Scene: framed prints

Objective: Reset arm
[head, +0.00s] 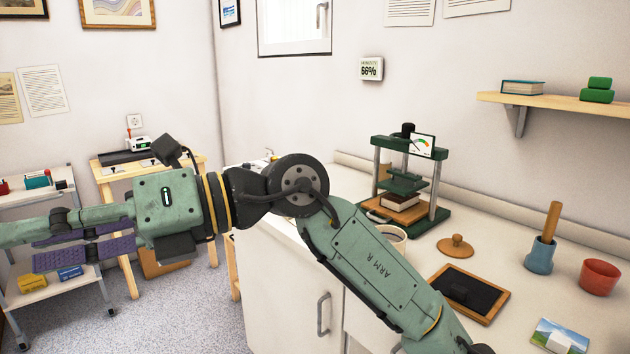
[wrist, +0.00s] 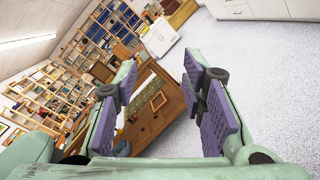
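My arm (head: 370,260) stretches from the lower right of the head view to the left, bent at a dark round joint. My gripper (head: 38,245) is at the far left of the head view, held in the air and pointing left. In the wrist view, my gripper (wrist: 160,75) shows two green fingers with purple pads and a clear gap between them. It is open, with nothing between the pads. The fingertips touch nothing that I can see.
A white counter (head: 490,255) holds a green press (head: 440,190), a framed slate (head: 468,293), a blue pot (head: 540,255) and a red cup (head: 599,277). A white cart (head: 85,285) and a wooden table (head: 105,178) stand behind my gripper. Speckled floor (head: 205,325) is clear below.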

